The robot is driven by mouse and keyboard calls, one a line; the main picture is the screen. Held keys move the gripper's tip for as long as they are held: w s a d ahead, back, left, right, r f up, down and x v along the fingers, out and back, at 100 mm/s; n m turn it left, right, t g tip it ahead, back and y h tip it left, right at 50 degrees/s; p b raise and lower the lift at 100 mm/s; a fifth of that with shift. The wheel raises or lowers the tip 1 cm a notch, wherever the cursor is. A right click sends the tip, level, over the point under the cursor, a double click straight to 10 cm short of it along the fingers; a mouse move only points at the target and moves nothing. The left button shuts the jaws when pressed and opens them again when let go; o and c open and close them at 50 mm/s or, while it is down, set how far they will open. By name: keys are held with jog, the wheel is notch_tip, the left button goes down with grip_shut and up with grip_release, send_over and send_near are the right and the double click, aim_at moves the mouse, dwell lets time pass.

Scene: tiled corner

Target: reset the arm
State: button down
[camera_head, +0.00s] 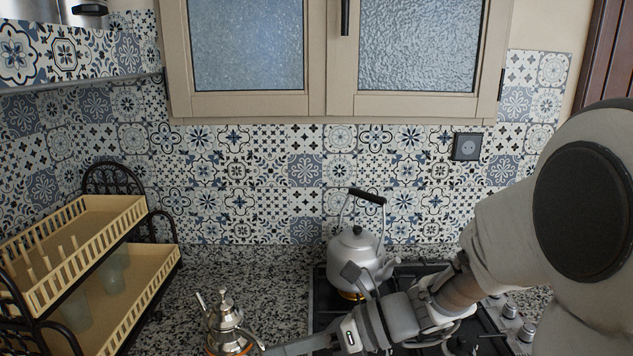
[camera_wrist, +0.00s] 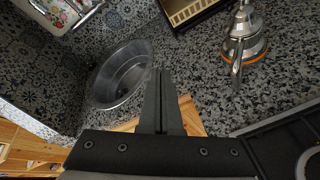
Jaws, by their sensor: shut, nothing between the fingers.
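My gripper (camera_wrist: 161,74) shows in the wrist view with its two dark fingers together and nothing between them. The fingers point toward the round metal sink (camera_wrist: 124,75) and the counter around it. In the head view my arm reaches in from the right, low over the stove (camera_head: 318,300), with its end at the bottom edge of the picture. The fingertips are hard to make out there.
A silver kettle (camera_head: 352,256) stands on the stove, close behind my arm. A small metal teapot (camera_head: 226,318) with an orange base stands on the speckled counter (camera_head: 180,290); it also shows in the wrist view (camera_wrist: 243,35). A two-tier dish rack (camera_head: 118,300) stands at left. Cabinets (camera_head: 315,100) hang above.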

jog(key=s+d+n+h, duration=0.7)
jog(key=s+d+n, duration=0.1)
jog(key=n, duration=0.6)
jog(key=s+d+r+n+t+h, duration=0.1)
jog(key=d+r+n+t+h, duration=0.4)
jog(key=d+n, duration=0.6)
jog(key=shift+r+t+h, duration=0.15)
jog(key=shift+t+h, duration=0.15)
jog(key=shift+h, duration=0.5)
